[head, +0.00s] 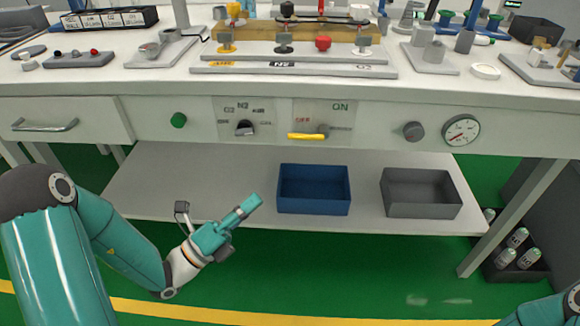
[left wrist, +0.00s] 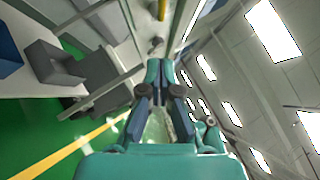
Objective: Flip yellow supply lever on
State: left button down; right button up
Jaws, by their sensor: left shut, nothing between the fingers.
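The yellow supply lever (head: 305,136) is on the bench's front panel, right of centre. Its handle lies level and points left from its pivot, below a red label. A green "ON" label (head: 340,107) is above and right of the pivot. My left gripper (head: 254,202) is shut and empty, below and left of the lever, apart from it. It also shows in the left wrist view (left wrist: 160,66), with a small yellow piece beyond the fingertips that may be the lever. My right gripper is out of view; only a bit of that arm shows at bottom right.
The panel also has a black selector knob (head: 245,128), a green button (head: 179,120), a grey knob (head: 414,131) and a gauge (head: 460,130). A blue bin (head: 314,209) and a grey bin (head: 421,210) stand on the lower shelf. The space before the lever looks clear.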

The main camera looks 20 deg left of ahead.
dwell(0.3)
pick_arm(q)
jog(key=w+a+r+b+x, duration=0.1)
jog(key=a+b+x, duration=0.1)
jog(key=x, duration=1.1)
jog(key=shift+a, duration=0.2)
jog(key=shift+r, duration=0.1)
